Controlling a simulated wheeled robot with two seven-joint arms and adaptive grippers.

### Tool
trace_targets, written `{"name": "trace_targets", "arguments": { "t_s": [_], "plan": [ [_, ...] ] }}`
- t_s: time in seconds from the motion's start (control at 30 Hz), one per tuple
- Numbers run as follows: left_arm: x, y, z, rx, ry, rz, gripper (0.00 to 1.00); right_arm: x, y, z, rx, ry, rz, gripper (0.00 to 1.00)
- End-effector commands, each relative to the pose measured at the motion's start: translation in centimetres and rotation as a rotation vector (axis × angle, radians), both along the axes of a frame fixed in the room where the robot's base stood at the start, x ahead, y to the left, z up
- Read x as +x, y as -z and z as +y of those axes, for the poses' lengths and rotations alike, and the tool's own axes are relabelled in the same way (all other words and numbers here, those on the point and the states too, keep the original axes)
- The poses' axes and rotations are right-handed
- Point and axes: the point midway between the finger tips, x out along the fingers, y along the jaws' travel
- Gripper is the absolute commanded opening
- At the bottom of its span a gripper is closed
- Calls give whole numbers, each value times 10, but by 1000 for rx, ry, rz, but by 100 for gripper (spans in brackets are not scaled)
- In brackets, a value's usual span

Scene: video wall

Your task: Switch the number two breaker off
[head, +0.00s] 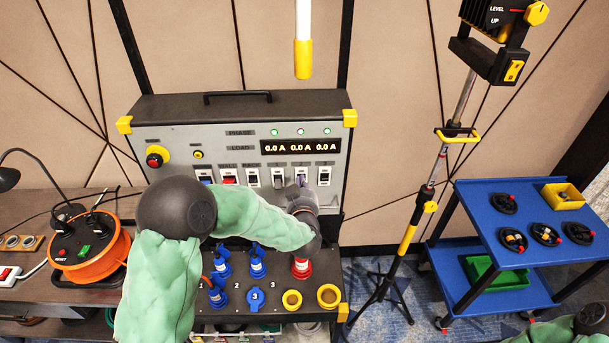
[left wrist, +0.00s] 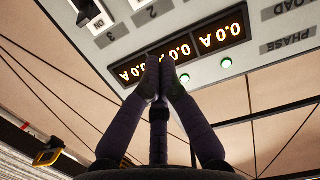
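The grey breaker panel (head: 180,140) has a row of switches below the lit 0.0 A displays (head: 300,146). The number two breaker is in the right part of the row, mostly hidden behind my left gripper (head: 301,186), so I cannot tell its position. The number one breaker (head: 278,178) and number three breaker (head: 324,176) show on either side. In the left wrist view, the fingers of my left gripper (left wrist: 161,62) are together with nothing between them. One breaker (left wrist: 91,12) shows there at the upper left. My right gripper is not in view.
Blue and red plugs (head: 256,262) stand on the dark ledge below the panel. An orange cable reel (head: 92,252) is on the left bench. A stand (head: 412,225) and a blue cart (head: 470,207) are to the right. A yellow-tipped white rod (head: 303,55) hangs above the panel.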

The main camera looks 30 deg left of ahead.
Motion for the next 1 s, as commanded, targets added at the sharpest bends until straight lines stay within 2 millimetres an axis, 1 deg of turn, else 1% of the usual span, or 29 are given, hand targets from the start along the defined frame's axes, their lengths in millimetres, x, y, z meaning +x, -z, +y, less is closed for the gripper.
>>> {"name": "trace_targets", "arguments": {
  "t_s": [0.23,0.37,0.87,0.9,1.0],
  "plan": [
    [3,1,1,-1,0,0,0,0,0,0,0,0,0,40],
    [13,3,8,-2,-1,1,0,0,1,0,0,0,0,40],
    [88,17,54,-1,-1,0,0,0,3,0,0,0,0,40],
    [82,26,49,-2,2,6,0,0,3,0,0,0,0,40],
    [75,38,46,-3,2,4,0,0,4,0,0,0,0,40]
  ]
}}
